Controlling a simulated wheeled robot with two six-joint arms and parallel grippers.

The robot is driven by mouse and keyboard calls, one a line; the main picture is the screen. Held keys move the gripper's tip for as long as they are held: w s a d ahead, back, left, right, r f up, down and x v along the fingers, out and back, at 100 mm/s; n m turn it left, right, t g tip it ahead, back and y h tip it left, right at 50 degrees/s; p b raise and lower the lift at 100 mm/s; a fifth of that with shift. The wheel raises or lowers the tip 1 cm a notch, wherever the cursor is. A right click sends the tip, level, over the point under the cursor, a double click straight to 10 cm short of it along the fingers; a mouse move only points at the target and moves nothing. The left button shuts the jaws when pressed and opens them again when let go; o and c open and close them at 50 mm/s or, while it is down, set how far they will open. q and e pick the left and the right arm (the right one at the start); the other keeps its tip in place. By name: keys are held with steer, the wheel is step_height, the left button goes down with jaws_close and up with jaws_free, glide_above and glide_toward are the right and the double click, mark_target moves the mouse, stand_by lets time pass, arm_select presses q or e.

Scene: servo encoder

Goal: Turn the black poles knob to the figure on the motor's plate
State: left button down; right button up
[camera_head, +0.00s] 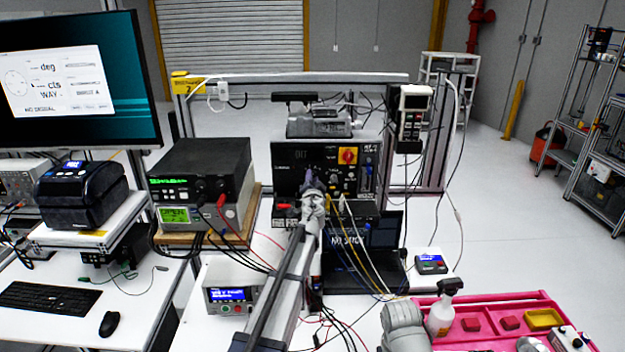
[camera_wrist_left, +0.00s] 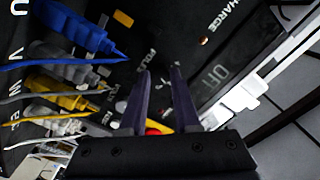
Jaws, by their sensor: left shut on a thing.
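A black drive panel (camera_head: 288,160) stands on the bench, with a grey motor (camera_head: 320,124) above it. The motor's plate cannot be read. My left gripper (camera_head: 313,188) is at the panel's lower middle. In the left wrist view its two dark fingers (camera_wrist_left: 161,72) reach the panel beside a printed label that seems to read POLES. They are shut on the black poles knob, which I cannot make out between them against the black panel. The knob's pointer and scale are hidden.
Blue (camera_wrist_left: 85,30) and yellow (camera_wrist_left: 62,92) plugs with leads sit close beside the left fingers. A red and yellow switch (camera_head: 347,156) is on the panel. A laptop (camera_head: 365,238) stands below it.

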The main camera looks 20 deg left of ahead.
arm_select(q)
steer(key=shift+m, duration=0.4)
steer(key=c, duration=0.6)
jaws_free()
steer(key=v, duration=0.7)
steer(key=shift+s+d, duration=0.15)
steer(key=shift+s, duration=0.25)
